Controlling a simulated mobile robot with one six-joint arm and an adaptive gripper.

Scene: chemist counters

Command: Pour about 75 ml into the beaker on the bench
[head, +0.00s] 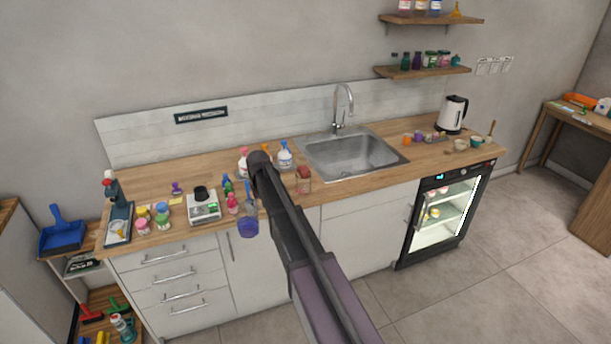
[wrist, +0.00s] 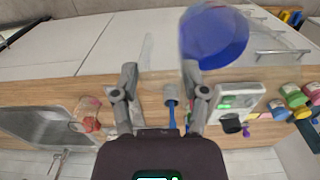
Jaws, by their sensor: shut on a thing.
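A clear vessel with blue liquid (head: 248,227) hangs in front of the counter's front edge; the blue liquid (wrist: 213,40) also shows at the top of the wrist view. My gripper (wrist: 160,68) is shut on this vessel, with its fingers well apart; the clear glass between them is faint. In the head view my own arm hides most of the gripper. A clear container with reddish-brown colour (head: 303,182) stands on the wooden bench (head: 355,188), right of my arm; it also shows in the wrist view (wrist: 90,123). I cannot tell whether it is the beaker.
A white scale (head: 204,209) with a black item on it stands left of my gripper. Small bottles, including a pink one (head: 232,205), crowd the bench beside it. Spray bottles (head: 285,156) stand behind, and the sink (head: 352,153) lies to the right.

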